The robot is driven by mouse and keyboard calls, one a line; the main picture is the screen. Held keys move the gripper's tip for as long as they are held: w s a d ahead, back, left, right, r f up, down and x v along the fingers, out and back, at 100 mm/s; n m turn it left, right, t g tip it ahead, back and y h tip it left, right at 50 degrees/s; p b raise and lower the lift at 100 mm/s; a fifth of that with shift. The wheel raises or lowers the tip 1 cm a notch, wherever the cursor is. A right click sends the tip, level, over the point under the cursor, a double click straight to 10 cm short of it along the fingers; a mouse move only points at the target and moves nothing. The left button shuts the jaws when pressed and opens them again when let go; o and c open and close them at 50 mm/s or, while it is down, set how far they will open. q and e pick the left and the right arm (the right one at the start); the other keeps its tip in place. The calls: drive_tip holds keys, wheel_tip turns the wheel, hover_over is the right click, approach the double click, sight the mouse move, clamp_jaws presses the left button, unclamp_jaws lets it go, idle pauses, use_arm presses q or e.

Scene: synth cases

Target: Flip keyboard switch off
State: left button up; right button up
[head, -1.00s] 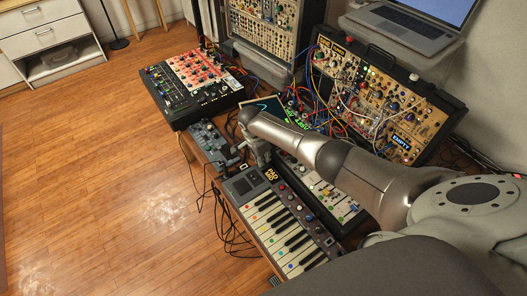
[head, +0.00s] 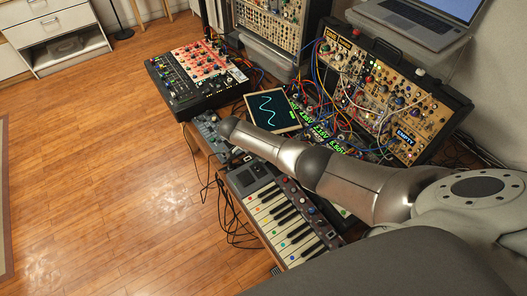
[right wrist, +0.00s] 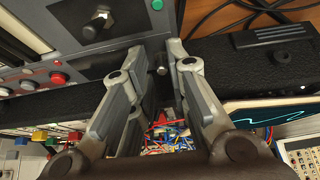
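The keyboard (head: 286,226), with cream and black keys and coloured dots, lies along the bench's front edge in the head view. My right arm reaches across its far end; its gripper is mostly hidden behind the forearm there. In the right wrist view my right gripper (right wrist: 159,50) is open, its two grey fingers apart. A small metal toggle switch (right wrist: 161,70) stands on a dark surface between the fingers, with no clear contact. A grey panel with a green button (right wrist: 157,5) and red buttons is at the left. My left gripper is not in view.
A mixer with red panels (head: 200,72) stands beyond the keyboard. A screen with a wave trace (head: 272,110) and a patched modular rack (head: 385,95) stand close to my arm. A laptop (head: 415,20) sits at the back right. The wooden floor at left is clear.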

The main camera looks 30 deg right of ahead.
drive_tip(key=shift+o, duration=0.5)
drive_tip(key=shift+r, duration=0.1)
drive_tip(key=v, duration=1.2)
drive_tip(key=shift+a, duration=0.15)
